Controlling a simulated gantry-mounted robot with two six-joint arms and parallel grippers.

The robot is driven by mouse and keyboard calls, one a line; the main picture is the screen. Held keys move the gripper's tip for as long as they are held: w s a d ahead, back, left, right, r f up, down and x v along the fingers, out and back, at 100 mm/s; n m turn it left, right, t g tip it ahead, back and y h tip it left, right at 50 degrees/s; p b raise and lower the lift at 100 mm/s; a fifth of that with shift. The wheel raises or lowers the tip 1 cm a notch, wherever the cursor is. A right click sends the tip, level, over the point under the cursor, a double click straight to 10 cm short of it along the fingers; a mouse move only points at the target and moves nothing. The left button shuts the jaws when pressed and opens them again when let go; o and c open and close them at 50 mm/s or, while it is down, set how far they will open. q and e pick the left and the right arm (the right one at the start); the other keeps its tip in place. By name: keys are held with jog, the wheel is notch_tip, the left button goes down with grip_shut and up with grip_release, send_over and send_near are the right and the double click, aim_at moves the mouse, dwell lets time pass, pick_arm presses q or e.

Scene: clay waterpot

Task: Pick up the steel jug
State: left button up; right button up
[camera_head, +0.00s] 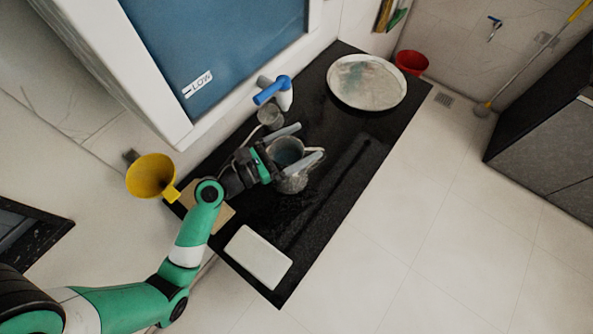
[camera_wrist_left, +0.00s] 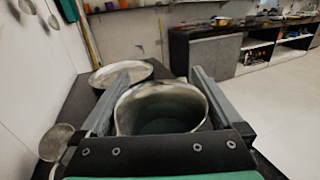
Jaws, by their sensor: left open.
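The steel jug (camera_head: 288,153) stands upright on the black counter, its open mouth facing up with a blue-grey inside. My left gripper (camera_head: 304,143) reaches over it from the left, with one finger on each side of the jug. The fingers are spread apart and the gripper is open. In the left wrist view, the jug's rim (camera_wrist_left: 162,92) fills the space between the two fingers (camera_wrist_left: 160,82). I cannot tell whether either finger touches the jug. The gripper's body hides part of the jug's near side. My right gripper is not in view.
A wide metal basin (camera_head: 366,82) stands at the counter's far end. A blue-handled tap (camera_head: 272,90) and a small metal cup (camera_head: 270,117) are beside the jug near the wall. A white board (camera_head: 258,258) lies at the near end, and a yellow funnel-shaped container (camera_head: 150,175) is at the left.

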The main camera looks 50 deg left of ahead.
pick_arm(q)
jog(key=shift+s, duration=0.2)
jog(key=shift+c, duration=1.1)
grip_shut()
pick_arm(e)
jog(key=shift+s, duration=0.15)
pick_arm(q)
jog(key=shift+r, duration=0.1)
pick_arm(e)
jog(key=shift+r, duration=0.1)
